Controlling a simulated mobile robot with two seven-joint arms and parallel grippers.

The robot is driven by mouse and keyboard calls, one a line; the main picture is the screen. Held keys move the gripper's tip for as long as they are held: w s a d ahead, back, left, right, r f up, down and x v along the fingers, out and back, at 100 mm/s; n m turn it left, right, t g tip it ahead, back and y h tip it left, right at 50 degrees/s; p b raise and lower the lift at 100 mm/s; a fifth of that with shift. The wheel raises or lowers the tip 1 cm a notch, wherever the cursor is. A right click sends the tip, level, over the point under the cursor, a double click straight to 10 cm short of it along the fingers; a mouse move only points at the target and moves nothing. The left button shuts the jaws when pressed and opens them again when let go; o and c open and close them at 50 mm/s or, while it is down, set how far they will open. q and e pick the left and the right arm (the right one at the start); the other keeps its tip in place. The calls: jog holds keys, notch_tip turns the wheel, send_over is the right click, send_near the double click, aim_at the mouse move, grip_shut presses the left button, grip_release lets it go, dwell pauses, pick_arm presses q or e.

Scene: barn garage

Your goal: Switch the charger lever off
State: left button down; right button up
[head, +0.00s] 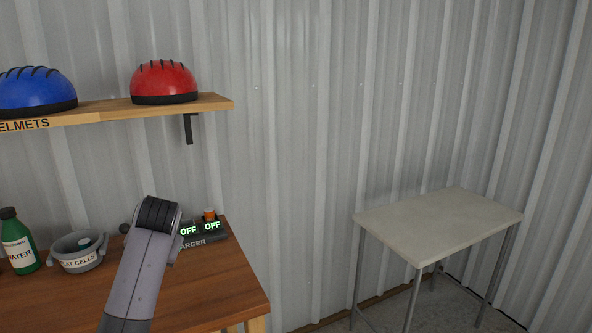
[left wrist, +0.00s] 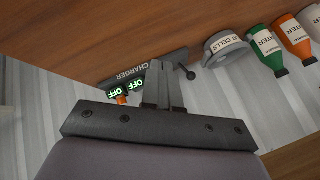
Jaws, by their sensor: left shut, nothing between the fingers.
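The dark charger (head: 218,236) stands at the back of the wooden bench, with two green displays both reading OFF. An orange-topped item (head: 209,214) sits at its back. A dark ball knob (head: 124,228), which looks like the lever's end, shows left of my arm. In the left wrist view the charger (left wrist: 130,73) is upside down and the knob (left wrist: 191,75) is at its right end. My left gripper (left wrist: 158,64) is shut and empty, in front of the charger, apart from the knob in the picture. In the head view my wrist hides the fingers and the charger's left part.
A grey pot labelled FLAT CELLS (head: 78,262) and a green water bottle (head: 17,241) stand left on the bench (head: 215,285). A shelf (head: 215,102) with a blue helmet (head: 35,90) and a red helmet (head: 163,80) is above. A bare pale table (head: 440,225) stands right.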

pick_arm(q)
jog(key=s+d+f+h, duration=0.1)
jog(key=s+f+h, duration=0.1)
jog(key=s+f, duration=1.45)
jog(key=s+d+f+m+g+h, duration=0.1)
jog(key=s+d+h, duration=0.15)
jog(key=s, duration=0.95)
jog(key=s+d+m+g+h, duration=0.1)
jog(key=s+d, duration=0.2)
jog(key=s, duration=0.8)
jog(key=w+d+f+t+h, duration=0.2)
jog(key=w+f+t, duration=0.4)
jog(key=f, duration=0.3)
jog(key=shift+w+d+f+t, duration=0.25)
jog(key=shift+d+t, duration=0.15)
jog(key=shift+d, duration=0.15)
jog(key=shift+a, duration=0.1)
